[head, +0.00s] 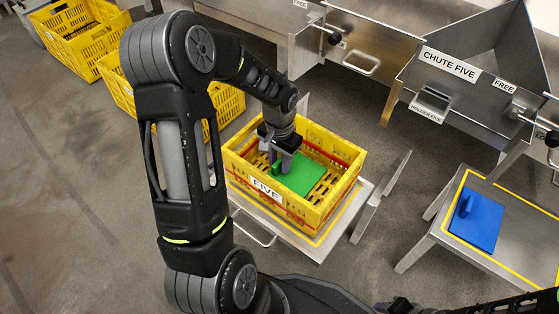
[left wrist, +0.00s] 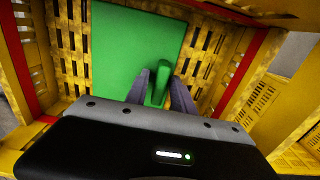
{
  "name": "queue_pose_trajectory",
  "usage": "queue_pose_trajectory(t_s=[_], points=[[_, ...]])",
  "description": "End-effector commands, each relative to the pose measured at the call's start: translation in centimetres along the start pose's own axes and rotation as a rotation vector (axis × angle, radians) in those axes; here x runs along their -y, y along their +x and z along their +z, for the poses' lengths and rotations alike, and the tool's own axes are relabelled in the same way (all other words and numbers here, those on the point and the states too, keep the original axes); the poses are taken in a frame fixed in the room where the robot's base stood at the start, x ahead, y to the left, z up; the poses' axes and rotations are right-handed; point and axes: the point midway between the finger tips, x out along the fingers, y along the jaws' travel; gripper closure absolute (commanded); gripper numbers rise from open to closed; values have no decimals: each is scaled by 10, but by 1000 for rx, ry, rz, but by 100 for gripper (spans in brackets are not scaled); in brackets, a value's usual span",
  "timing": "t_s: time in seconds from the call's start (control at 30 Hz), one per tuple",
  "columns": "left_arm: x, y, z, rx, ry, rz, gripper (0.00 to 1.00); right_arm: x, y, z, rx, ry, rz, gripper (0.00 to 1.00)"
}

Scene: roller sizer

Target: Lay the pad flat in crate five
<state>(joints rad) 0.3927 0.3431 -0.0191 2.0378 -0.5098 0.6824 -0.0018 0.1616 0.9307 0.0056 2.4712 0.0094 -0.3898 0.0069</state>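The green pad (head: 306,177) is inside the yellow crate labelled FIVE (head: 330,205). It looks flat and low, near the slotted floor. In the left wrist view the pad (left wrist: 135,45) has an upright green grip (left wrist: 158,88) at its near edge. My left gripper (head: 280,163) reaches down into the crate. Its fingers (left wrist: 160,90) stand on either side of the grip, with little or no gap, and look shut on it. The pad's underside is hidden, so I cannot tell if it touches the floor everywhere. My right gripper is not in view.
Crate five stands on a metal stand (head: 290,246) with a yellow border. A blue pad (head: 477,221) lies on a metal table (head: 520,270) at right. Chute five (head: 450,65) is behind. Other yellow crates (head: 85,40) stand at the back left.

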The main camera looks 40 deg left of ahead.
Motion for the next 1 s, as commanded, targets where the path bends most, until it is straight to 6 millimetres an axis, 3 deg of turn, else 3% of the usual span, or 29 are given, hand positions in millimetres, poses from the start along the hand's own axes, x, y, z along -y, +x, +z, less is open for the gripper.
queue_pose_trajectory(t_s=[0.47,1.0], points=[[0,-11,-1,-2,0,-1,64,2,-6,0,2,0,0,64],[0,-110,-1,-4,0,-1,64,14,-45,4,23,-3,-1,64]])
